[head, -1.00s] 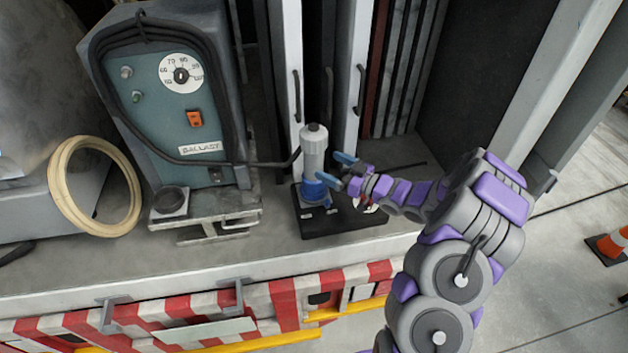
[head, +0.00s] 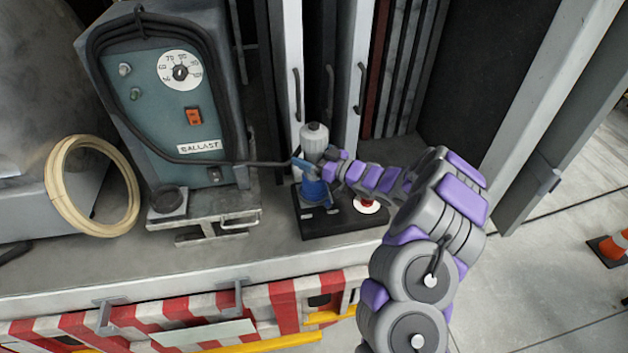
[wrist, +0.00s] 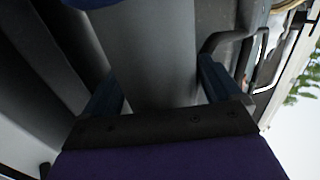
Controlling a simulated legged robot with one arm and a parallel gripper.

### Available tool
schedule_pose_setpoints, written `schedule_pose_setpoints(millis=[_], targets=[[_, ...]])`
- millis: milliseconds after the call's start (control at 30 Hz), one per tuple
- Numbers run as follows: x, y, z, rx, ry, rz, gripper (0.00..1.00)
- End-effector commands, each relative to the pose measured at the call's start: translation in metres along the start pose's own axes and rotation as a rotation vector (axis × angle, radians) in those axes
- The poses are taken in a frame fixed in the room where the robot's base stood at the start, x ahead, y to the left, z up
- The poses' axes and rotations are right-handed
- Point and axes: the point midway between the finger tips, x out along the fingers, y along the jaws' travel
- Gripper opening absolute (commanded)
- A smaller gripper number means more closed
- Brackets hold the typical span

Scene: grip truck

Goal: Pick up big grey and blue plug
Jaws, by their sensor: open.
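The big grey and blue plug (head: 314,141) stands upright on a black base (head: 340,224), grey on top and blue at its lower end. My gripper (head: 316,167) is at the middle of the plug, with its blue fingers spread around the grey body. In the wrist view the plug's grey body (wrist: 150,55) lies between the two open fingers of my gripper (wrist: 162,85), and some blue shows at the top edge. A gap seems to remain beside the fingers; contact cannot be told. My gripper hides part of the plug's middle.
A black cable runs from the plug's side to the teal BALLAST box (head: 180,110) at left. A red and white button (head: 367,205) sits on the base. A cream ring (head: 92,187) lies far left. Cabinet doors with handles (head: 357,85) stand close behind.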

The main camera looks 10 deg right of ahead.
Motion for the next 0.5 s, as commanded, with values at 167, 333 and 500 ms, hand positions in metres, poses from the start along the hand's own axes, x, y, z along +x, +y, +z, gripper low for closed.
schedule_pose_setpoints(millis=[167, 333, 500], targets=[[0.0037, -0.0005, -0.0002, 0.001, 0.000, -0.001, 0.92], [0.0034, -0.0003, -0.0002, 0.001, 0.000, 0.000, 0.90], [0.0033, -0.0002, -0.0001, 0.001, 0.000, 0.000, 0.73]])
